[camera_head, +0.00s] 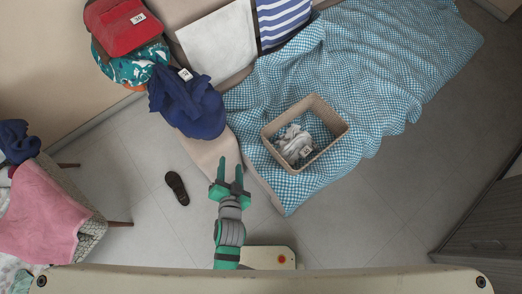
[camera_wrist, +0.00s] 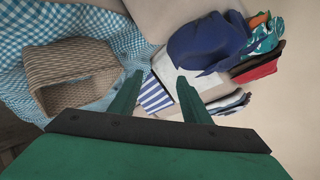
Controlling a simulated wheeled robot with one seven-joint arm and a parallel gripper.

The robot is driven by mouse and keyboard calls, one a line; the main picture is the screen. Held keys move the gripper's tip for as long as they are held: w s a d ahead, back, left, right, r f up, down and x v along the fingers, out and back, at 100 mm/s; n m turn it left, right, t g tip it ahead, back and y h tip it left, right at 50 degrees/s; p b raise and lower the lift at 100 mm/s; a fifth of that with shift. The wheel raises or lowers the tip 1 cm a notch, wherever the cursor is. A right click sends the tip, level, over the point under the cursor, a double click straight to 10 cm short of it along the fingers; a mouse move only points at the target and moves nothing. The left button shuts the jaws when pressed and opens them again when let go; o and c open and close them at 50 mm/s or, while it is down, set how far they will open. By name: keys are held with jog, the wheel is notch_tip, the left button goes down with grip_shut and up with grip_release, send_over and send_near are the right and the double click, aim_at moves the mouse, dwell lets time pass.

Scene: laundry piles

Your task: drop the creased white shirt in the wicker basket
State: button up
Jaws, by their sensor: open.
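The wicker basket (camera_head: 330,142) stands on a blue-and-white checked blanket on the bed. A crumpled white garment with a small tag, which looks like the creased white shirt (camera_head: 293,146), lies inside it toward the left. My gripper (camera_head: 228,170) is open and empty, left of and below the basket in the head view and apart from it. In the wrist view the fingers (camera_wrist: 159,80) are spread with nothing between them. The basket (camera_wrist: 75,82) shows there at the left; the shirt cannot be made out.
A dark blue garment pile (camera_head: 188,104) lies on the bed's left part, with a red item (camera_head: 122,27) behind it. A white cushion (camera_head: 218,42) and a striped one (camera_head: 280,18) lie behind. A chair with a pink cloth (camera_head: 42,212) is at left. A dark shoe (camera_head: 177,187) lies on open floor.

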jog(key=s+d+r+n+t, duration=0.1)
jog(key=s+d+r+n, duration=0.2)
jog(key=s+d+r, duration=0.2)
jog(key=s+d+r+n+t+h, duration=0.1)
jog(key=s+d+r+n, duration=0.3)
jog(key=s+r, duration=0.5)
jog(key=shift+s+d+t, duration=0.5)
jog(key=shift+s+d, duration=0.35)
jog(key=shift+s, duration=0.25)
